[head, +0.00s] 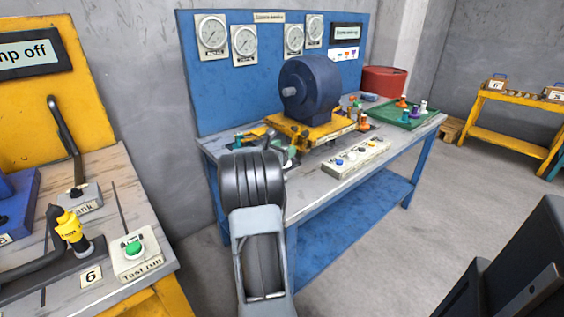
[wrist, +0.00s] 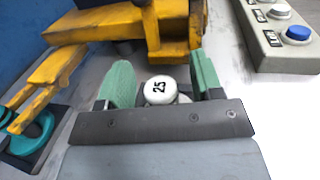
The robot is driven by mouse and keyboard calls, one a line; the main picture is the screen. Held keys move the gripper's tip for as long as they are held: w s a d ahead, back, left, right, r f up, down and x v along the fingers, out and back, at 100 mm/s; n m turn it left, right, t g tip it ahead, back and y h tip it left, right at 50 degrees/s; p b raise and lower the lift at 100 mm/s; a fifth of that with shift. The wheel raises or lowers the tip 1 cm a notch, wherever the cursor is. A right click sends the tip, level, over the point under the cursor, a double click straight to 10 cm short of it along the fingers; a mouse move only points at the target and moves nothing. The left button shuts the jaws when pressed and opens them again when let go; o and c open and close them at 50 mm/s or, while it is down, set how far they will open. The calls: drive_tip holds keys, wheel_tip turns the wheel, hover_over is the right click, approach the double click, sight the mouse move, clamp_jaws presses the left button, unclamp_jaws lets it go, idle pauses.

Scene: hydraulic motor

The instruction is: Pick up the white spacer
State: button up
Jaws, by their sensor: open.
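The white spacer (wrist: 160,88), a round white piece marked "25", shows in the wrist view close in front of my gripper's palm. My gripper (wrist: 163,72) is open, with one green finger to the left of the spacer and one to the right. The spacer sits between the fingers with a gap on each side, its lower part hidden by the palm plate. In the head view my arm reaches over the workbench's left part and largely hides the gripper.
A yellow stand (head: 310,131) carries the dark blue motor (head: 310,88), just beyond the gripper. A button panel (head: 356,158) lies to the right. A teal part (wrist: 35,132) and yellow tool lie at left. A green tray (head: 405,113) stands at the bench's far right.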

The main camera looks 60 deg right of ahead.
drive_tip(key=shift+d, duration=0.4)
drive_tip(key=c, duration=1.1)
drive_tip(key=shift+r, duration=0.15)
drive_tip(key=shift+r+p, duration=0.35)
drive_tip(key=shift+r, duration=0.3)
drive_tip(key=shift+s+a+r+p, duration=0.6)
drive_tip(key=shift+s+a+r, duration=0.15)
drive_tip(key=shift+s+r, duration=1.35)
drive_tip(key=shift+s+a+r+p, duration=0.7)
drive_tip(key=shift+s+r, duration=1.05)
drive_tip(key=shift+s, duration=0.6)
drive_tip(key=shift+s+a+r+p, duration=0.5)
drive_tip(key=shift+s+a+r, duration=0.3)
drive_tip(key=shift+s+r, duration=1.3)
